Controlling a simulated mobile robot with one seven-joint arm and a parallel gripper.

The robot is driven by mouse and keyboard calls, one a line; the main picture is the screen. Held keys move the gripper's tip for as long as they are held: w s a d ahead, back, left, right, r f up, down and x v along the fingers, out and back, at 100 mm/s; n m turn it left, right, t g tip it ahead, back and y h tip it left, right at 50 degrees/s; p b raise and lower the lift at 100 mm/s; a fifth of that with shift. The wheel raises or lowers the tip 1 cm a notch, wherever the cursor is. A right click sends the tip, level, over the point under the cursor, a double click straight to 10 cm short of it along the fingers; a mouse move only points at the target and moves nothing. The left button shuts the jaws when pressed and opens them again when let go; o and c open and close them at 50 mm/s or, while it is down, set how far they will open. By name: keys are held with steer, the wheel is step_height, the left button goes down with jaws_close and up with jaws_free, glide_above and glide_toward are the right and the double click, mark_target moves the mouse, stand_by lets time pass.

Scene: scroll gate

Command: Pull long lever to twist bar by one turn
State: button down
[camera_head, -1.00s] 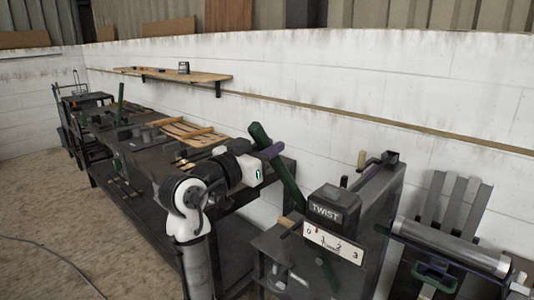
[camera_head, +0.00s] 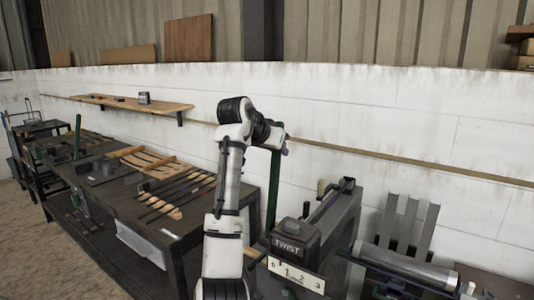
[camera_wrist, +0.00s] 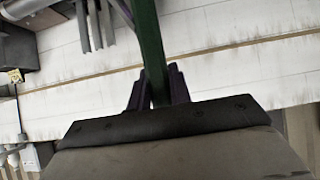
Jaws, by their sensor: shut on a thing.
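The long green lever (camera_head: 273,190) stands nearly upright beside the twisting machine (camera_head: 296,236), which is marked TWIST. My gripper (camera_head: 284,146) is shut on the lever near its upper end. In the wrist view the lever (camera_wrist: 150,40) runs up between the two dark purple fingers of my gripper (camera_wrist: 157,88). A white scale plate (camera_head: 297,276) with the marks 0, 1, 2 and 3 is on the machine's front. A dark rod (camera_head: 325,206) lies along the machine's top. I cannot tell how far it is twisted.
A dark workbench (camera_head: 150,222) with rods and wooden racks stands at the left. A white block wall (camera_head: 400,130) runs behind. A roller device (camera_head: 405,268) stands at the right. A wooden shelf (camera_head: 120,102) is on the wall.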

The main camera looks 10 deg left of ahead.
steer(key=shift+w+d+f+g, duration=0.1)
steer(key=shift+w+d+g, duration=0.15)
steer(key=shift+w, duration=0.35)
steer(key=shift+w+d+f+g, duration=0.1)
steer(key=shift+w+d+g, duration=0.1)
steer(key=shift+w, duration=0.4)
steer(key=shift+w+d+f+g, duration=0.1)
steer(key=shift+w+d+g, duration=0.15)
steer(key=shift+w, duration=0.35)
steer(key=c, duration=1.3)
jaws_free()
steer(key=shift+w+d+f+y, duration=0.1)
steer(key=shift+w+f+y, duration=0.05)
steer(key=shift+y, duration=0.15)
steer(key=shift+s, duration=0.2)
steer(key=b+v, duration=0.3)
steer(key=v, duration=1)
steer(key=shift+s+a+r+b, duration=0.1)
steer(key=shift+a+r+b, duration=0.1)
steer(key=shift+r+b, duration=0.2)
